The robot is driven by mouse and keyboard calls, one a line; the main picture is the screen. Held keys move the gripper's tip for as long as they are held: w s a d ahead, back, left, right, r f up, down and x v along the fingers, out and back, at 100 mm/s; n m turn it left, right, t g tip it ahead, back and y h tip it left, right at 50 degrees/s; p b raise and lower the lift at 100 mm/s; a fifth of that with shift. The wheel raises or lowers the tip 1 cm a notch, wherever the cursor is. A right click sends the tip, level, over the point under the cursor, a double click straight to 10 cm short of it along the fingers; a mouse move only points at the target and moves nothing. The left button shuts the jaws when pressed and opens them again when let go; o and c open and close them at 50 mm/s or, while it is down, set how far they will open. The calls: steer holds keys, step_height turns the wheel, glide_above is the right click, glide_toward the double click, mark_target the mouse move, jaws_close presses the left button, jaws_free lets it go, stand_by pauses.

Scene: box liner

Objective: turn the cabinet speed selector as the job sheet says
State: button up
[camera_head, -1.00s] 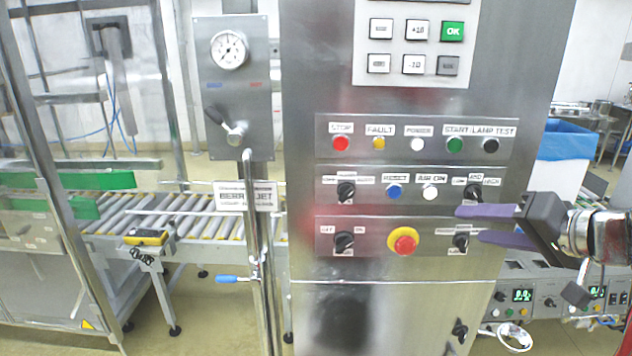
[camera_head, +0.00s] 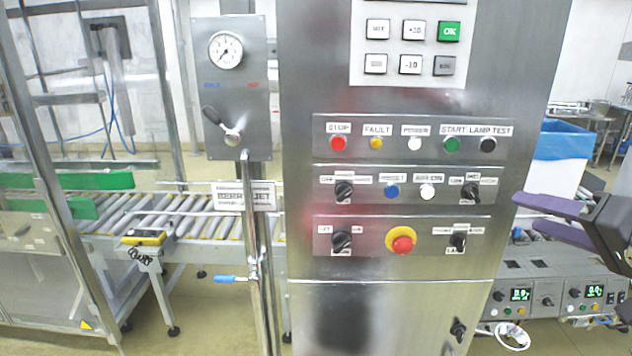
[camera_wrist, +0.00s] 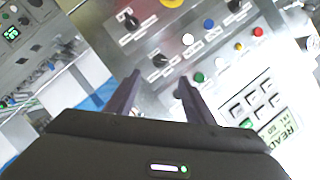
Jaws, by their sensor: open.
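The speed selector (camera_head: 470,191) is a black knob at the right end of the cabinet's middle control row. Small labels sit around it; one seems to read LOW and another MED. Its exact pointer direction is too small to tell. My gripper (camera_head: 528,212) has two purple fingers, open and empty, to the right of the cabinet front and apart from the knob. In the wrist view the selector (camera_wrist: 159,60) shows just beyond the gap between the fingertips (camera_wrist: 158,78). No readable job sheet is in view.
Below the selector is another black knob (camera_head: 457,242), with a red emergency stop (camera_head: 402,244) to its left. Blue (camera_head: 392,191) and white (camera_head: 427,192) buttons share the selector's row. Lamps and buttons line the row above. A keypad (camera_head: 411,45) is higher up. Control boxes (camera_head: 520,300) stand at lower right.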

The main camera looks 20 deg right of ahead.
mark_target(476, 197)
steer(key=shift+x, duration=6.75)
steer(key=c, duration=1)
